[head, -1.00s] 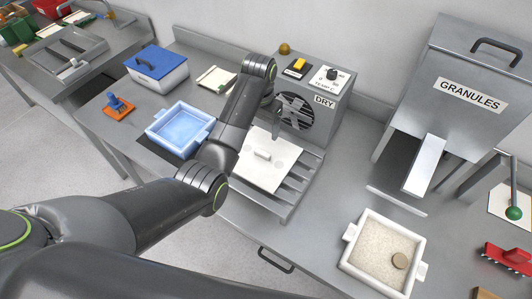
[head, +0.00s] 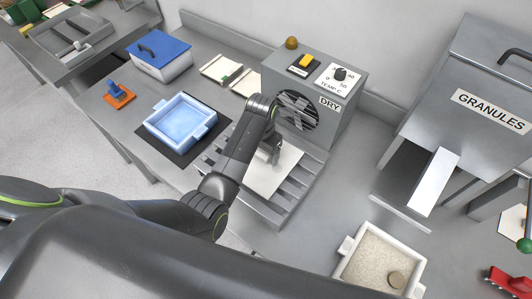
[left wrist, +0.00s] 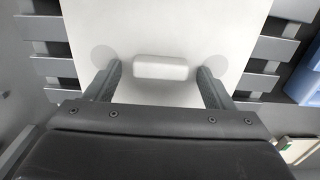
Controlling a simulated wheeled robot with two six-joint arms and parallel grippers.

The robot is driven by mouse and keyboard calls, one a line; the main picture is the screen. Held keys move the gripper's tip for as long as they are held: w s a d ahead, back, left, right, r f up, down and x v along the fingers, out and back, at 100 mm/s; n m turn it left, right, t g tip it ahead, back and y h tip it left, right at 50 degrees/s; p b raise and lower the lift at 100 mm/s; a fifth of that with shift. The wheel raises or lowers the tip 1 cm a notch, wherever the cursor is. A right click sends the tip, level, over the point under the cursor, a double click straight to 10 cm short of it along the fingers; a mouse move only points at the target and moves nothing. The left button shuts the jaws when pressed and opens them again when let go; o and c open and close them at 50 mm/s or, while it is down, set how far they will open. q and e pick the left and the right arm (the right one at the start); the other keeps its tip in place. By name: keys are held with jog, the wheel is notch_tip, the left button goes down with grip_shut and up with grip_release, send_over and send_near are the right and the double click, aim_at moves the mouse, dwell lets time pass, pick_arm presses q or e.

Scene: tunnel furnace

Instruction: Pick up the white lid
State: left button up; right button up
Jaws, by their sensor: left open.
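The white lid (head: 274,176) lies flat on a slatted metal rack in front of the dryer. In the left wrist view the lid (left wrist: 170,30) fills the upper middle, with a raised white bar handle (left wrist: 161,67) and a pale grey disc on each side of it. My left gripper (head: 268,158) is over the lid, its arm covering part of it. In the left wrist view the gripper (left wrist: 160,78) is open, one finger on each side of the handle, apart from it. My right gripper is not in view.
The dryer (head: 340,115) stands right behind the rack (head: 262,212). A blue tray (head: 180,123) on a dark mat is left of the rack. A white tray of granules (head: 346,246) is at the lower right, below the granules hopper (head: 470,75).

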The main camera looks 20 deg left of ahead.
pick_arm(q)
jog(key=shift+s+a+r, duration=0.1)
jog(key=shift+s+a, duration=0.05)
jog(key=shift+s, duration=0.05)
jog(key=shift+s+r, duration=0.1)
jog(key=shift+s, duration=0.1)
jog(key=shift+c, duration=1)
jog(key=c, duration=1)
jog(key=shift+c, duration=0.9)
jog(key=shift+w, duration=0.1)
jog(key=shift+c, duration=0.3)
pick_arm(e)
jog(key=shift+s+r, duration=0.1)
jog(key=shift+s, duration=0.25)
